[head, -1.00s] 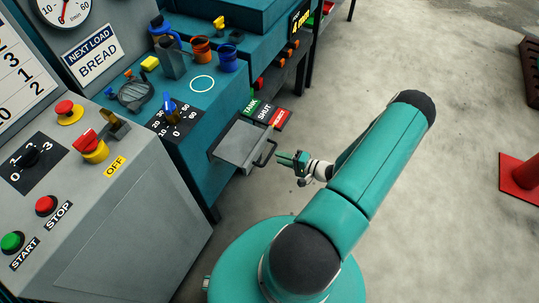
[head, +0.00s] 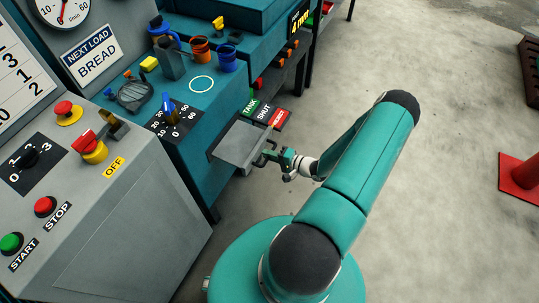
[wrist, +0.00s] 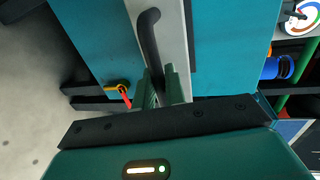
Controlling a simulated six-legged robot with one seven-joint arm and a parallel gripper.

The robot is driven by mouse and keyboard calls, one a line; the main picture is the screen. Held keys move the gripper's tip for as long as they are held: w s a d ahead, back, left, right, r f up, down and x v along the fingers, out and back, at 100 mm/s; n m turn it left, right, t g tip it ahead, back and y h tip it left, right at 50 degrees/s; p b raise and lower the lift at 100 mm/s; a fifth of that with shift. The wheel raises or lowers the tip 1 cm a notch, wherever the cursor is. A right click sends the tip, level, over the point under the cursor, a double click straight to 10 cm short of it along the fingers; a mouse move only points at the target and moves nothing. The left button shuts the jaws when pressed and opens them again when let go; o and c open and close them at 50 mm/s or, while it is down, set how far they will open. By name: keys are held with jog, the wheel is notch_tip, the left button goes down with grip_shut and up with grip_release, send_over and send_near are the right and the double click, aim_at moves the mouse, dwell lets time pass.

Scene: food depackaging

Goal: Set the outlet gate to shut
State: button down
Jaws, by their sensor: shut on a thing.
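The outlet gate (head: 245,146) is a flat grey plate sticking out of the front of the teal machine in the head view. Its green TANK, black SHUT and red labels (head: 265,113) lie just behind the plate; I cannot tell exactly which one it is set to. My gripper (head: 272,155) is at the gate's outer edge, at its dark handle. In the wrist view the black curved handle (wrist: 149,38) runs down between my green fingers (wrist: 161,88), which are shut on it. The grey gate (wrist: 170,45) shows behind it. The gripped part of the handle is mostly hidden.
A grey control panel (head: 110,210) with START and STOP buttons stands at the left. A blue-handled dial (head: 170,112) and several cups are on the machine top. A red cone base (head: 518,178) stands far right.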

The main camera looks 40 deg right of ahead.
jog(key=x, duration=0.2)
jog(key=r+x, duration=0.1)
jog(key=x, duration=0.4)
jog(key=shift+r, duration=0.2)
jog(key=c, duration=1.5)
grip_release()
send_near(260, 150)
jog(key=shift+s, duration=0.45)
jog(key=shift+r, duration=0.1)
